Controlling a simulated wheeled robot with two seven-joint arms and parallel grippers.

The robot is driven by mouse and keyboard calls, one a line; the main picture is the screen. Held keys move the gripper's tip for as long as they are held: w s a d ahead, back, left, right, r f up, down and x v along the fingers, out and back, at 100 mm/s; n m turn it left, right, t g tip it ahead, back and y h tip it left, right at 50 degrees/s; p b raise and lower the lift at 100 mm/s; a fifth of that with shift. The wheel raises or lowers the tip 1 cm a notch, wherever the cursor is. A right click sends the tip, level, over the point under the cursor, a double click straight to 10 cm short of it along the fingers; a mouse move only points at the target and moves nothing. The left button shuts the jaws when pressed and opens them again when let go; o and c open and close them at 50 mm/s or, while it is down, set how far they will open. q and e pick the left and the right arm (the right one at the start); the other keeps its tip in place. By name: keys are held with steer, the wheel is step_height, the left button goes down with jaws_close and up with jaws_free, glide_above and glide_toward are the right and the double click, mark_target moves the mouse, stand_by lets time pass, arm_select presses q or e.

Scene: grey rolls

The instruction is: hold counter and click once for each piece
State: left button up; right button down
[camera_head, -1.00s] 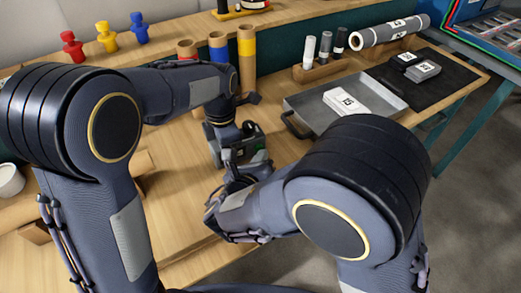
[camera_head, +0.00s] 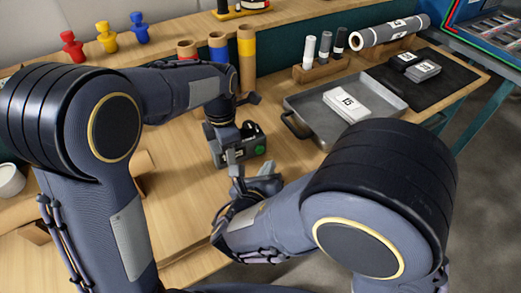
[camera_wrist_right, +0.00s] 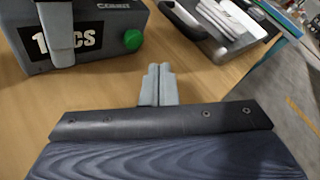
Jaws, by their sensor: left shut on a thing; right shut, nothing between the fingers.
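The counter (camera_head: 250,151) is a dark grey box with a round green button, standing on the wooden table. It also shows in the right wrist view (camera_wrist_right: 99,57), with its green button (camera_wrist_right: 133,39) at the right of a partly covered label. My left gripper (camera_head: 226,150) is shut on the counter, and one finger crosses the label. My right gripper (camera_wrist_right: 157,84) is shut and empty, in front of the counter and apart from the button; in the head view it is low and nearer to me (camera_head: 236,166). White pieces marked 15 (camera_head: 347,102) lie in the grey tray.
The grey tray (camera_head: 376,119) stands right of the counter. A black mat (camera_head: 440,89) with dark and grey blocks lies beyond it. Marker-like cylinders in a wooden holder, coloured tubes and a large roll (camera_head: 390,30) stand behind.

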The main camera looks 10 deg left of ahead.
steer(key=shift+s+d, duration=0.4)
steer(key=shift+s, duration=0.25)
steer(key=shift+s+d, duration=0.4)
steer(key=shift+s, duration=0.2)
stand_by(0.4)
arm_select(q)
steer(key=o, duration=1.2)
